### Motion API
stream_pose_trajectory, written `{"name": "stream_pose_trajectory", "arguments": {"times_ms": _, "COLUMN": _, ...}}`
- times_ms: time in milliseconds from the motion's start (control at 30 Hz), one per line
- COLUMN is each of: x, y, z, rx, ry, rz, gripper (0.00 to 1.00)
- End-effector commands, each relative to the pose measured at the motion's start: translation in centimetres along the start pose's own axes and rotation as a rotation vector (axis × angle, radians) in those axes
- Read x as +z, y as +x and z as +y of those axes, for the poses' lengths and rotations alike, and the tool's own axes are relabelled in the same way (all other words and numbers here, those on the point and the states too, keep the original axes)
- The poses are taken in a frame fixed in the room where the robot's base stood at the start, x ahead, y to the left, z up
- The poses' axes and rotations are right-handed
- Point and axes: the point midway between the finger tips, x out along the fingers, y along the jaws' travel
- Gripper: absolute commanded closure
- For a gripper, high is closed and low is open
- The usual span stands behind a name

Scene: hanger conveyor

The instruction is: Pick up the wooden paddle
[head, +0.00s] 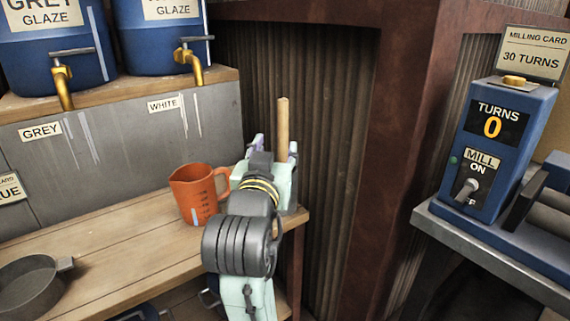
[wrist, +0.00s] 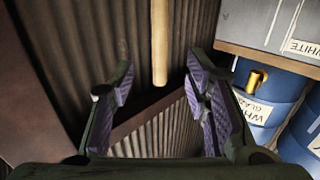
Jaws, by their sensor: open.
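The wooden paddle shows as a plain pale wooden stick (head: 283,122) rising upright just beyond my gripper in the head view. Its lower part is hidden there by my gripper. In the wrist view the stick (wrist: 159,42) comes down from the top edge, and its rounded end lies in line with the gap between the fingers. My gripper (head: 275,149) is open, with purple finger pads spread wide on either side of the stick. In the wrist view both fingers of my gripper (wrist: 160,78) stand apart from the stick, with nothing held.
An orange measuring jug (head: 194,193) stands on the wooden bench (head: 128,255) close left of my arm. A grey pan (head: 32,280) lies further left. Blue glaze barrels (head: 160,45) with brass taps stand behind. A blue mill counter (head: 497,150) is at right.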

Motion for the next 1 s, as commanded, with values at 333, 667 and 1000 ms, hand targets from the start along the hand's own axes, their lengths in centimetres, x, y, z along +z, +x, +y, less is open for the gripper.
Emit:
{"name": "stream_pose_trajectory", "arguments": {"times_ms": 333, "x": -0.5, "y": 1.7, "z": 0.4, "rx": 0.015, "ry": -0.001, "rz": -0.019, "gripper": 0.57}}
{"name": "stream_pose_trajectory", "arguments": {"times_ms": 667, "x": -0.2, "y": 2.8, "z": 0.4, "rx": 0.011, "ry": -0.001, "rz": -0.018, "gripper": 0.57}}
{"name": "stream_pose_trajectory", "arguments": {"times_ms": 1000, "x": 0.3, "y": 5.9, "z": 0.4, "rx": 0.010, "ry": 0.002, "rz": -0.011, "gripper": 0.57}}
